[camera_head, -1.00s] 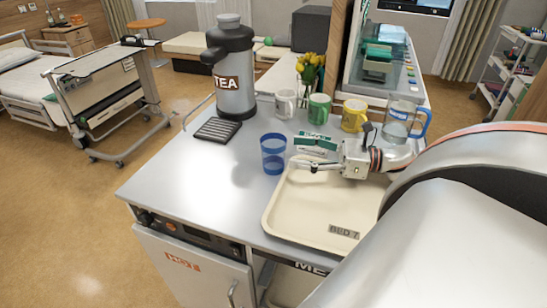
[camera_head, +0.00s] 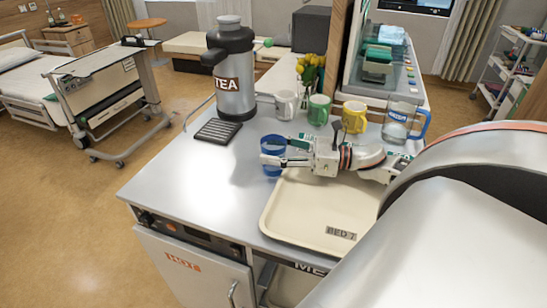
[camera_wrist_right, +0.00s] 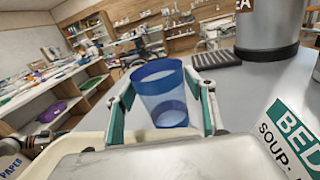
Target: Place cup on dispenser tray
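The blue see-through cup (camera_head: 273,142) stands upright on the steel cart top (camera_head: 190,180), left of the beige tray. My right gripper (camera_head: 275,152) is at the cup with its fingers spread, one on each side. In the right wrist view the cup (camera_wrist_right: 163,92) sits between the open fingers (camera_wrist_right: 165,112), with a gap on its left side; contact on the right cannot be told. The dispenser tray, a dark ribbed drip tray (camera_head: 217,131), lies empty at the foot of the grey TEA dispenser (camera_head: 233,75). My left gripper is not in view.
A beige BED 7 tray (camera_head: 300,225) lies under my right arm. White (camera_head: 286,104), green (camera_head: 319,109) and yellow (camera_head: 354,116) mugs, a clear jug (camera_head: 398,122) and yellow flowers (camera_head: 310,68) stand behind. The top between cup and drip tray is clear.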

